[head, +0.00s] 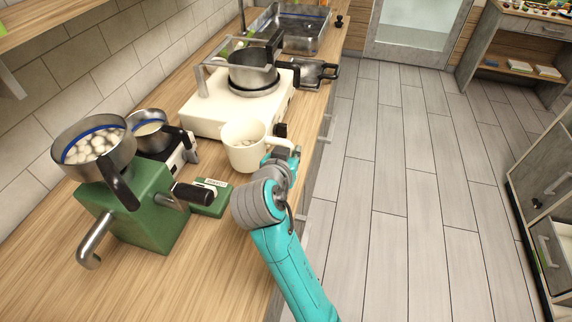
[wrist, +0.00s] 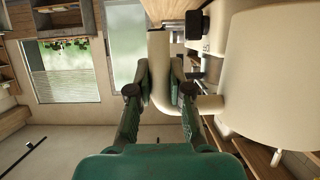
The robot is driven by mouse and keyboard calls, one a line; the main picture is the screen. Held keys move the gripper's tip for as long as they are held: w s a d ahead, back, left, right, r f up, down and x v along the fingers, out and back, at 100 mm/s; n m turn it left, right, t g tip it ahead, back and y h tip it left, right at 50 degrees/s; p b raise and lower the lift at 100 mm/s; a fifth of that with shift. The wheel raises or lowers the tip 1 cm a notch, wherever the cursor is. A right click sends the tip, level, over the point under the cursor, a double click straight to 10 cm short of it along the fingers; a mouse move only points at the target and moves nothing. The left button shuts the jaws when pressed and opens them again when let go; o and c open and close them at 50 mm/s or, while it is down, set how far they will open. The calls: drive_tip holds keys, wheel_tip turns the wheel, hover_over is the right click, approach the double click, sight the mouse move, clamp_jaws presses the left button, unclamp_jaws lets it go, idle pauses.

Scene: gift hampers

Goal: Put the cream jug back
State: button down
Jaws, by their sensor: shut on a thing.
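The cream jug (head: 243,148) is upright at the front part of the wooden counter, in front of the white cooker. My gripper (head: 283,152) is to its right, with my teal arm reaching in from the bottom. In the wrist view the jug (wrist: 272,80) fills the right side, and its curved handle passes between the two fingers of my gripper (wrist: 160,88). The fingers are shut on the handle. Whether the jug's base touches the counter cannot be told. The jug's inside shows only partly in the head view.
A green machine (head: 150,215) with a steel bowl of white balls stands at the left. A small green box (head: 210,197) lies beside it. The white cooker (head: 205,110) carries a steel pot (head: 252,70). A sink (head: 305,30) is farther back. Bare counter (head: 215,255) shows at the front.

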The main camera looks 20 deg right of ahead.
drive_tip(key=shift+f, duration=2.45)
drive_tip(key=c, duration=1.1)
unclamp_jaws()
drive_tip(key=shift+f, duration=0.15)
drive_tip(key=v, duration=1.1)
drive_tip(key=shift+f, duration=0.1)
